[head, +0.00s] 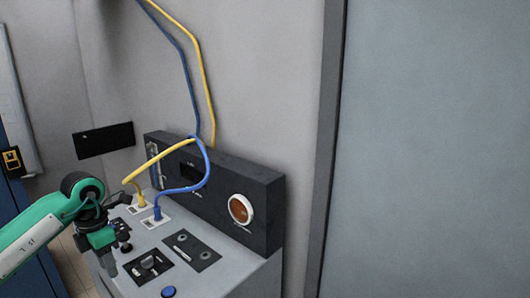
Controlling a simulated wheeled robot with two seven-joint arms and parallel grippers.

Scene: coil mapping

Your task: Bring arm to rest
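My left arm comes in from the left, green and white, and ends in my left gripper (108,262) over the left front edge of a grey console. The fingers point downward and look small and dark, so I cannot tell whether they are open or shut. No held object shows at them. My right gripper and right arm are not in view.
The grey console (235,280) has a dark raised back panel (225,187) with a round orange lamp (240,209). A yellow cable (160,158) and a blue cable (208,165) run to plugs on its top. A grey door (435,150) stands right.

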